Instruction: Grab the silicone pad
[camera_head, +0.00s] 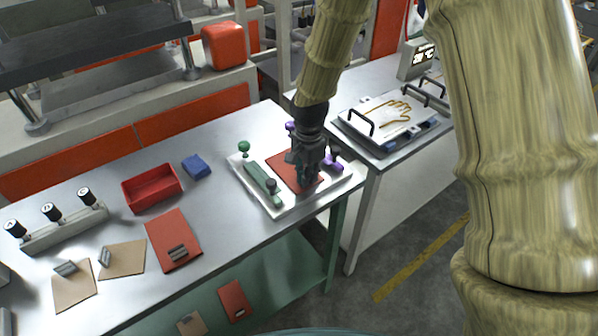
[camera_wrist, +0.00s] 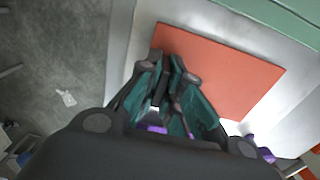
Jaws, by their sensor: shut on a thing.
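The silicone pad appears as a flat orange-red square (camera_head: 284,166) over the white fixture plate (camera_head: 247,184) near the table's right end. In the wrist view the pad (camera_wrist: 232,75) fills the middle right. My gripper (camera_head: 304,178) points down at the pad's right side, and its fingers cover part of it. In the wrist view the fingers (camera_wrist: 174,62) are nearly together at the pad's edge, shut on it. I cannot tell whether the pad is lifted off the plate.
A green bar (camera_head: 263,182) and purple knobs (camera_head: 333,161) sit on the fixture. Left are a blue block (camera_head: 196,166), a red bin (camera_head: 130,198) and another red pad (camera_head: 165,229) with a grey piece. A press plate with a hand outline (camera_head: 385,118) stands right.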

